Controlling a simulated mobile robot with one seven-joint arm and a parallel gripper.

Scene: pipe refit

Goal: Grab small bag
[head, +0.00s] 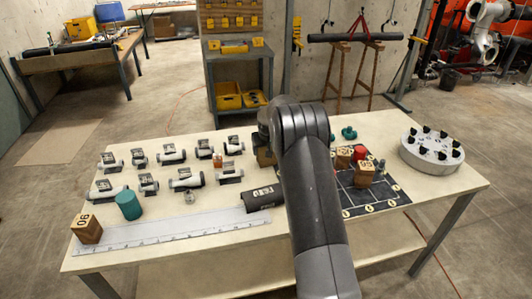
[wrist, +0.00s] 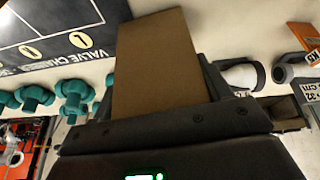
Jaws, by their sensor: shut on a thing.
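My gripper (wrist: 158,98) is shut on a brown, flat-faced, box-like thing (wrist: 158,55) in the wrist view, with one finger on each side of it. Its face is plain, and I cannot tell whether it is the small bag. In the head view my arm hides the gripper, and part of a brown thing (head: 265,157) shows just left of the arm over the table. No other thing in view is clearly a bag.
The table (head: 235,245) holds several labelled pipe pieces (head: 172,155), a ruler strip (head: 170,232), a green cylinder (head: 129,205), a black cylinder (head: 263,197), a dark board with wooden blocks (head: 363,174) and a round grey tray (head: 432,160). Green valve handles (wrist: 75,92) lie close left of the gripper.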

